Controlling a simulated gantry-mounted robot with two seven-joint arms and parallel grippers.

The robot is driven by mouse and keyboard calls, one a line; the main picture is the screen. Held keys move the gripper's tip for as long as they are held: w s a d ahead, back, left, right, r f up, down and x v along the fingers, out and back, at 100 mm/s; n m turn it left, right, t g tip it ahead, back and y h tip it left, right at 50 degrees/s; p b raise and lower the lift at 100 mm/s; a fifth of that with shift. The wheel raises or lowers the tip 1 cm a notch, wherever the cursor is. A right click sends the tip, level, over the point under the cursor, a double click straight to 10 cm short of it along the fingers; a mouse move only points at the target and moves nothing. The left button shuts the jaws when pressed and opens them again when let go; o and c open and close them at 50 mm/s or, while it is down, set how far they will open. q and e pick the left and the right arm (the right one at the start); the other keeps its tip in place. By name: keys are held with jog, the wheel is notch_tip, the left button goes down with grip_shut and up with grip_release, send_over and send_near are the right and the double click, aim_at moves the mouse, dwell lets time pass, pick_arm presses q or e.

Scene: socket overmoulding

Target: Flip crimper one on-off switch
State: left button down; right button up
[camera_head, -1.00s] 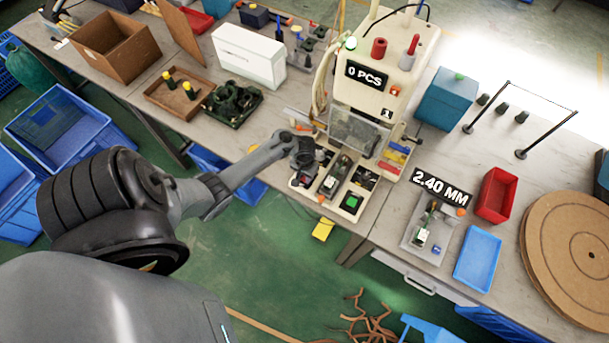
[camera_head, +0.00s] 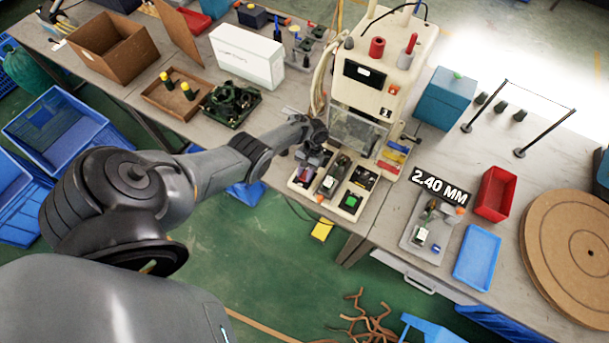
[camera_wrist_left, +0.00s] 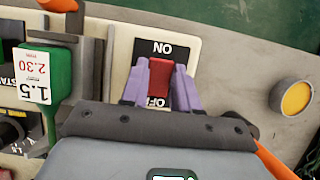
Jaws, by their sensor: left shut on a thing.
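Crimper one is the cream machine (camera_head: 395,62) standing on the bench in the head view. Its display (camera_head: 364,74) is dark. My left gripper (camera_head: 318,134) is at the machine's left side in the head view. Its purple fingers are shut on the red switch, one on each side, in the wrist view. The gripper body covers the lower part of the plate. The switch itself is hidden in the head view. My right gripper is not seen.
A green block with a 1.5 / 2.30 label (camera_wrist_left: 36,76) and a yellow round button (camera_wrist_left: 297,98) flank the switch. On the bench are a white box (camera_head: 247,55), a green parts tray (camera_head: 231,103), a red bin (camera_head: 496,194) and a blue tray (camera_head: 477,258).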

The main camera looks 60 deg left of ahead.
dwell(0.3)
pick_arm(q)
jog(key=c, duration=0.8)
grip_release()
jog(key=shift+c, duration=0.2)
jog(key=shift+a+r, duration=0.1)
jog(key=shift+r, duration=0.05)
jog(key=p+v, duration=0.3)
jog(key=v, duration=0.7)
jog(key=shift+w+r+p, duration=0.2)
jog(key=shift+w+p, duration=0.05)
jog(key=shift+p, duration=0.05)
jog(key=shift+a, duration=0.15)
